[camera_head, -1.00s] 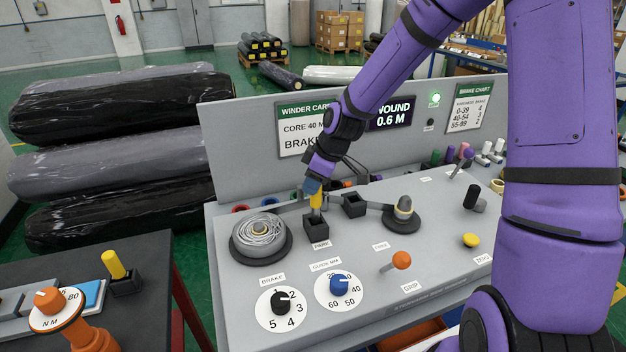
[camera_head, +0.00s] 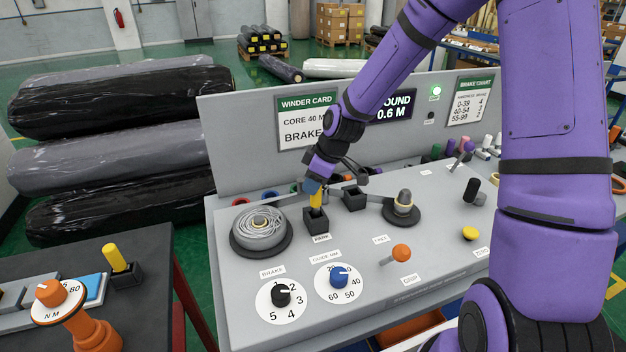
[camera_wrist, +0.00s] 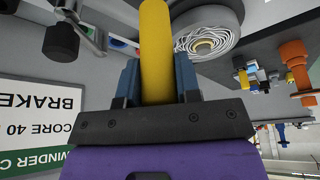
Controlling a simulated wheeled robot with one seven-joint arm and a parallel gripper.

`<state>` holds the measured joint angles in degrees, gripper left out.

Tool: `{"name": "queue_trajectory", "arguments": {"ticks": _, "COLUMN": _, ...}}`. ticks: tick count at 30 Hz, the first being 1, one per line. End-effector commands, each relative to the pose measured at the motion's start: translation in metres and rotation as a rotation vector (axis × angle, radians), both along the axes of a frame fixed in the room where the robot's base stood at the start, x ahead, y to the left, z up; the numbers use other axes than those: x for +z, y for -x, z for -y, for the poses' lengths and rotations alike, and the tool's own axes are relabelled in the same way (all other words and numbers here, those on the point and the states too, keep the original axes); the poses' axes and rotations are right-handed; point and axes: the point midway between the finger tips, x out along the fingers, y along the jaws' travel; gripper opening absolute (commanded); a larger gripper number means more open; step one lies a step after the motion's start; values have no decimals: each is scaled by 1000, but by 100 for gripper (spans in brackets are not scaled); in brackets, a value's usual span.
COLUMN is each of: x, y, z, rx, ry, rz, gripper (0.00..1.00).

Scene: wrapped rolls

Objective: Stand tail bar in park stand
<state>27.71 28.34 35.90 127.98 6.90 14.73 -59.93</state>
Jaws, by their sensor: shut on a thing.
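The tail bar (camera_head: 316,199) is a yellow rod, upright, with its lower end at the mouth of the black park stand (camera_head: 316,221) behind the PARK label. How deep it sits inside is hidden by the stand's front wall. My gripper (camera_head: 313,187) is shut on the bar's upper part, just above the stand. In the wrist view my gripper (camera_wrist: 157,90) has its blue fingers on both sides of the yellow bar (camera_wrist: 156,45).
A wire spool (camera_head: 261,228) stands left of the stand. A second black holder (camera_head: 355,199) and a grey cone on a round base (camera_head: 403,206) are to the right. Brake dial (camera_head: 282,295), guide dial (camera_head: 339,283) and orange-knobbed lever (camera_head: 401,252) lie in front. The upright panel (camera_head: 240,150) stands behind.

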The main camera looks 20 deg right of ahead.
Motion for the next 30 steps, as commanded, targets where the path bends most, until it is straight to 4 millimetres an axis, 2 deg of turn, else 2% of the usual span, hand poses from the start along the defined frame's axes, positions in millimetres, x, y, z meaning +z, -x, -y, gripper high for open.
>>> {"name": "queue_trajectory", "arguments": {"ticks": 20, "x": -14, "y": 0, "z": 0, "rx": 0, "ry": 0, "rz": 0, "gripper": 0}}
{"name": "queue_trajectory", "arguments": {"ticks": 21, "x": -14, "y": 0, "z": 0, "rx": 0, "ry": 1, "rz": 1, "gripper": 40}}
{"name": "queue_trajectory", "arguments": {"ticks": 24, "x": -14, "y": 0, "z": 0, "rx": 0, "ry": 1, "rz": 1, "gripper": 61}}
{"name": "queue_trajectory", "arguments": {"ticks": 30, "x": -14, "y": 0, "z": 0, "rx": 0, "ry": 0, "rz": 0, "gripper": 61}}
